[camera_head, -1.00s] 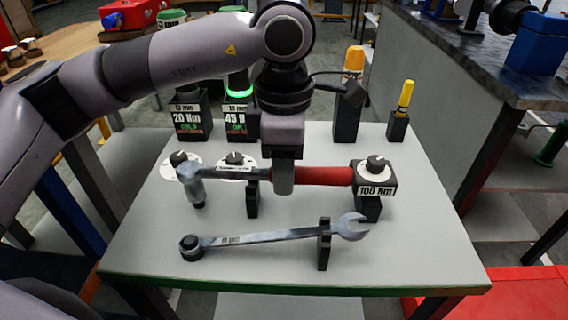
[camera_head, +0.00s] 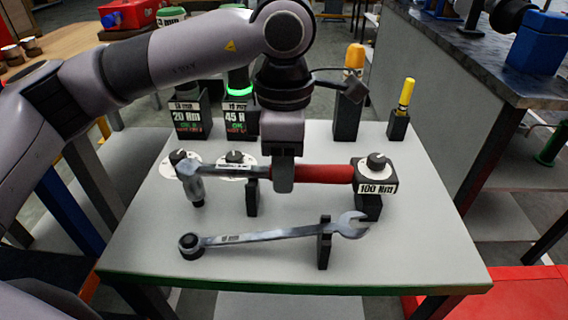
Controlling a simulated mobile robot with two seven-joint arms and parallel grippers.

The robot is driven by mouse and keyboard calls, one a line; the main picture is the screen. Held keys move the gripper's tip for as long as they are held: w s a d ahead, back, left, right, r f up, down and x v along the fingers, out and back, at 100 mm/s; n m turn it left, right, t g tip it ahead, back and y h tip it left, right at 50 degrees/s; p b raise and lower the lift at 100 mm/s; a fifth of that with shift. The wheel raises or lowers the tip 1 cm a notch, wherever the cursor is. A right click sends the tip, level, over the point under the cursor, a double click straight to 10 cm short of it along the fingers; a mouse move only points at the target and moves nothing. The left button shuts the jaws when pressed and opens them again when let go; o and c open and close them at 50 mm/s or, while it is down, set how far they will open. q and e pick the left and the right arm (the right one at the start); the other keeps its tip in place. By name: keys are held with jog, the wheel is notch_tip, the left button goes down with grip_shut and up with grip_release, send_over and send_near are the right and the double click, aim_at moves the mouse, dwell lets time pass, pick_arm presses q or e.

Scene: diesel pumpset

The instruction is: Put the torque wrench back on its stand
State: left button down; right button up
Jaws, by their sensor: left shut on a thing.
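The torque wrench has a red handle (camera_head: 325,174), a grey shaft and a head with a socket (camera_head: 192,180) pointing down at its left end. My left gripper (camera_head: 283,180) points down from above and is shut on the torque wrench near where the red handle meets the shaft. The wrench lies level across the table. Its stand shows as a black post (camera_head: 252,198) under the shaft and a black block (camera_head: 369,205) under the dial labelled 100 Nm (camera_head: 376,176) at the handle's right end. I cannot tell whether the wrench touches the posts. My right gripper is not in view.
A combination spanner (camera_head: 270,236) rests on black supports at the table's front. Two tool holders labelled 20 Nm (camera_head: 188,120) and 45 (camera_head: 237,122) stand behind. Orange (camera_head: 354,60) and yellow (camera_head: 405,95) handled tools stand back right. The grey tabletop (camera_head: 430,240) is clear at front right.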

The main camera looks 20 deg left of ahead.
pick_arm(q)
jog(key=shift+f+b, duration=0.35)
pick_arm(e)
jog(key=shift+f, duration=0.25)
pick_arm(q)
jog(key=shift+f+b, duration=0.55)
jog(key=shift+f, duration=0.05)
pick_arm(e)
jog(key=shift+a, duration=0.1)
pick_arm(q)
jog(key=c, duration=0.7)
grip_release()
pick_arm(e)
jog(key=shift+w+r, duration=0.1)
pick_arm(q)
jog(key=shift+f, duration=0.1)
